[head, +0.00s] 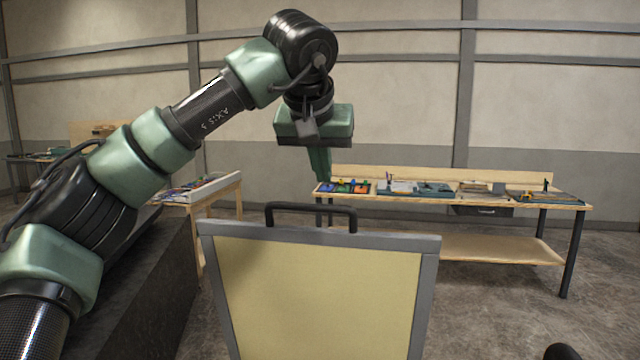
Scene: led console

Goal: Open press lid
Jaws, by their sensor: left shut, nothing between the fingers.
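The press lid (320,290) is a flat panel with a grey frame and a pale yellow face. It stands raised and steeply tilted in the lower middle, its yellow face toward me. A black bar handle (311,207) sits on its top edge. My left gripper (322,178) points down just above the handle, with its green fingers shut and empty. A small gap shows between the fingertips and the handle. The lid's lower edge and the press body are out of the frame. My right gripper is not in view.
A long workbench (500,250) with coloured bins (343,188), tools and a drawer (484,211) stands behind the lid at the right. Another wooden table (205,188) stands at the left, near a dark block (150,290). Bare floor lies at the right.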

